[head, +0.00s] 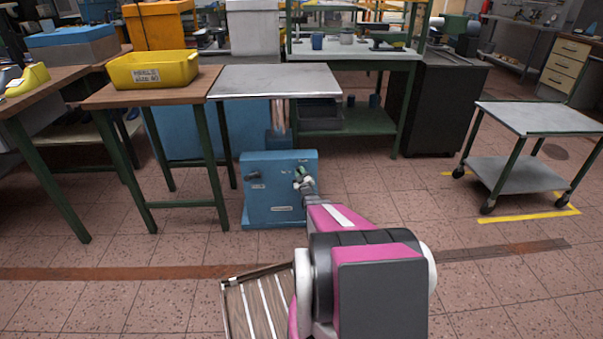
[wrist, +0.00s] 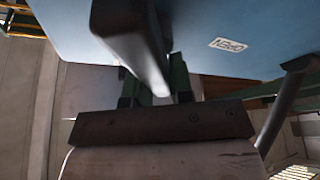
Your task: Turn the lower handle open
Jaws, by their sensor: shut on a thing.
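A blue box (head: 252,208) stands on the floor with handles on its front. My gripper (head: 304,181) is at the right part of this front and covers much of the handle there. In the wrist view a dark bar-shaped handle (wrist: 128,32) runs from the blue panel (wrist: 195,22) to between the fingers of my gripper (wrist: 160,92), which is shut on it. A second dark handle (head: 252,175) is on the left of the front; a dark handle also shows at the right in the wrist view (wrist: 290,85). An upside-down label reading OPEN (wrist: 228,44) is on the panel.
A metal-topped table (head: 270,80) stands behind and above the box. A wooden table (head: 100,98) with a yellow bin (head: 152,70) is at the left. A slatted wooden item (head: 250,305) lies low in front. A grey trolley (head: 540,118) stands right; floor between is clear.

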